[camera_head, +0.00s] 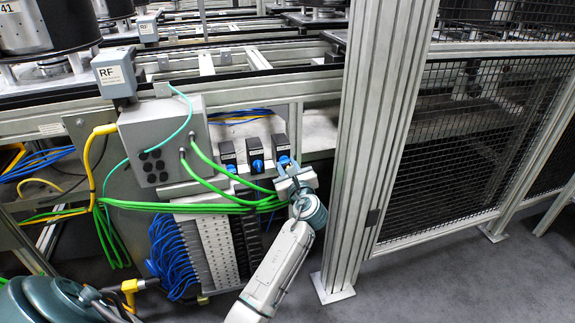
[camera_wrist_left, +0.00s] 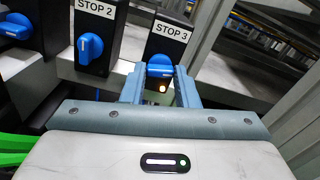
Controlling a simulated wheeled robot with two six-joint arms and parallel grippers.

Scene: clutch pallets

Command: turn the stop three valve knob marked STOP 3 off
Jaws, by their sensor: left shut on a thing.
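The STOP 3 valve box (camera_head: 281,142) is the rightmost of three black boxes on the frame. Its blue knob (camera_wrist_left: 160,66) sits under the STOP 3 label in the left wrist view, with its lower part near my fingertips. A small amber light (camera_wrist_left: 162,88) glows below the knob. My left gripper (camera_wrist_left: 160,76) has one finger on each side of this knob and is shut on it. In the head view, my left gripper (camera_head: 287,170) reaches up to the box and partly hides the knob. My right gripper is not in view.
The STOP 2 knob (camera_wrist_left: 90,47) stands upright close to the left, and another blue knob (camera_wrist_left: 16,27) is further left. Green cables (camera_head: 215,207) run just left of my gripper. A thick aluminium post (camera_head: 375,130) stands close on the right.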

